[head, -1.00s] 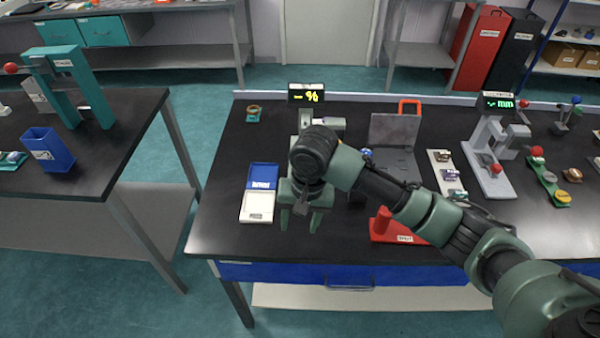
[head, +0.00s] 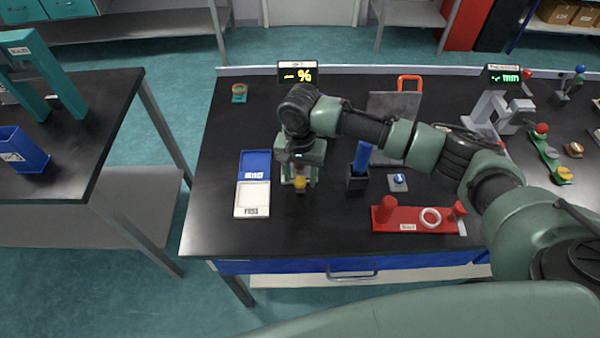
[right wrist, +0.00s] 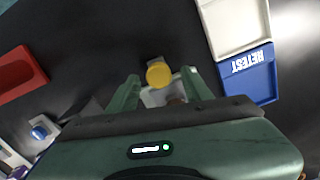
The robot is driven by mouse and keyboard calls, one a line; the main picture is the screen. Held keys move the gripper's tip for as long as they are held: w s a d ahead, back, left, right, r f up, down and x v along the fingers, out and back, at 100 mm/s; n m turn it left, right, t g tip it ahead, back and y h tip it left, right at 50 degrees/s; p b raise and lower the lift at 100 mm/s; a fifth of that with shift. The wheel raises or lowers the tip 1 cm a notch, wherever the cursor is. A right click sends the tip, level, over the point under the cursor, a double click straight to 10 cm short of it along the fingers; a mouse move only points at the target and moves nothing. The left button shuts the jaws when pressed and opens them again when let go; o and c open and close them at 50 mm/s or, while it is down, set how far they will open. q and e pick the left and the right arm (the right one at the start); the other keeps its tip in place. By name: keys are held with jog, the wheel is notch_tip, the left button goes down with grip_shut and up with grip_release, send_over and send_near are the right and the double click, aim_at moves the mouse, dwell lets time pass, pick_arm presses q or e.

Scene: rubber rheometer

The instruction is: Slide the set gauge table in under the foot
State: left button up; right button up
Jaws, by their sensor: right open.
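My right gripper (head: 300,180) is open at the front of the gauge with the "- %" display (head: 297,73). A yellow knob (head: 300,184) shows between its fingers. In the right wrist view the same knob (right wrist: 158,74) lies between the spread fingertips (right wrist: 162,80), with a gap at each side. A pale part (right wrist: 160,97) shows just behind the knob. I cannot tell whether this is the gauge table. My right arm and hand hide most of the gauge, including its foot. My left gripper is not in view.
Left of the gripper lie a blue tray (head: 255,164) and a white tray (head: 252,199). To its right stand a black holder with a blue handle (head: 361,160) and a red stand (head: 408,219) with a white ring. The bench front is clear below the gripper.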

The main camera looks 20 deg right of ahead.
jog(key=shift+s, duration=0.15)
jog(key=c, duration=0.9)
grip_shut()
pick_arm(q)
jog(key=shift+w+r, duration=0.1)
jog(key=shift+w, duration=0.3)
